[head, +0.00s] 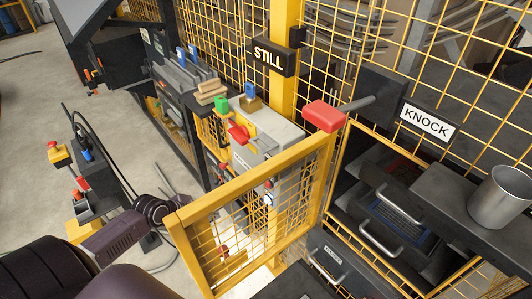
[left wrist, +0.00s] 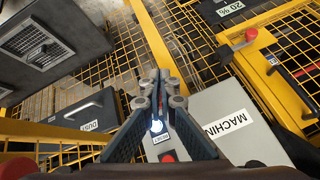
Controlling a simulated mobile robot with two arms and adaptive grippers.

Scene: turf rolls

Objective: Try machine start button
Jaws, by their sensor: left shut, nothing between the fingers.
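A grey machine box (head: 272,136) stands behind a yellow mesh gate; in the left wrist view its face (left wrist: 228,104) bears a label reading "MACHIN", cut off. A lit white-blue button (left wrist: 157,126) with a small label shows between my fingers there, with a red button (left wrist: 168,156) below it. A small white-blue button (head: 268,199) also shows through the mesh in the head view. I cannot tell which is the start button. My right gripper is out of view.
A "KNOCK" sign (head: 427,121) and a metal cup (head: 499,197) are at right. Open floor (head: 45,100) lies at left.

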